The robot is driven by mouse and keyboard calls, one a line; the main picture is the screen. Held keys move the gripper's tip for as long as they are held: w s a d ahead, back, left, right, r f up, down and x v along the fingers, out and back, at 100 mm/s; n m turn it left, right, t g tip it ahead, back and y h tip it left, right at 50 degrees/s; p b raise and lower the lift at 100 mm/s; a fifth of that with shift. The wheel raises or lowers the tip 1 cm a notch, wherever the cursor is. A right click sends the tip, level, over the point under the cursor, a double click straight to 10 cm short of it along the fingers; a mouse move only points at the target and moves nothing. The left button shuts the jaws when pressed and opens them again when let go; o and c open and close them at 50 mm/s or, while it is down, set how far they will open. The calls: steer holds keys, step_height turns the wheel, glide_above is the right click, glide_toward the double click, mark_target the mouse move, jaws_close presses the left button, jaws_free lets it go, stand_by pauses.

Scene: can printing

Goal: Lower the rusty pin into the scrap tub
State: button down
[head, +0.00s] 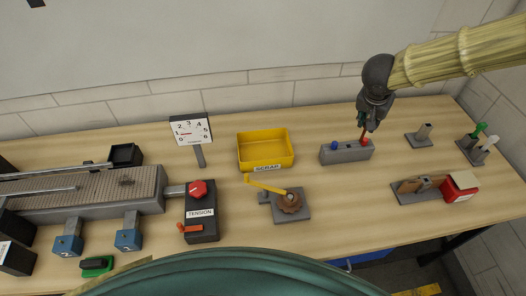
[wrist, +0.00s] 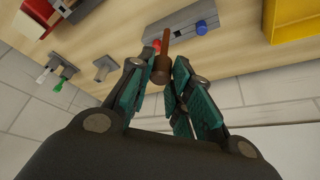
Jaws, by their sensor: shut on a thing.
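My gripper (head: 367,121) is shut on the rusty pin (wrist: 163,58), a brown pin with a thicker head at the fingers. In the head view the pin (head: 363,135) points down close to the red knob of a grey block; I cannot tell whether its tip touches the block. The scrap tub (head: 268,169) is a yellow open box with a SCRAP label on its front, to the left of my gripper. It looks empty. A corner of the tub (wrist: 283,30) shows at the top right of the wrist view.
The grey block (head: 347,153) has blue and red knobs. A plate with a brown gear and yellow lever (head: 290,204) stands in front of the tub. A dial gauge (head: 191,131) and tension box (head: 201,222) are left. Bare table lies between tub and block.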

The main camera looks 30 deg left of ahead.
steer(key=s+a+f, duration=0.2)
steer(key=a, duration=0.8)
steer(key=s+a+f, duration=0.3)
steer(key=a, duration=0.8)
steer(key=s+a+f, duration=0.2)
steer(key=a+f, duration=0.1)
steer(key=a, duration=0.7)
steer(key=shift+s+a, duration=0.15)
steer(key=shift+s, duration=0.05)
steer(key=shift+w, duration=0.15)
steer(key=shift+w, duration=0.25)
steer(key=shift+f, duration=0.15)
steer(key=shift+f+b, duration=0.4)
steer(key=shift+f, duration=2.45)
steer(key=shift+f+b, duration=0.35)
steer(key=shift+f, duration=0.9)
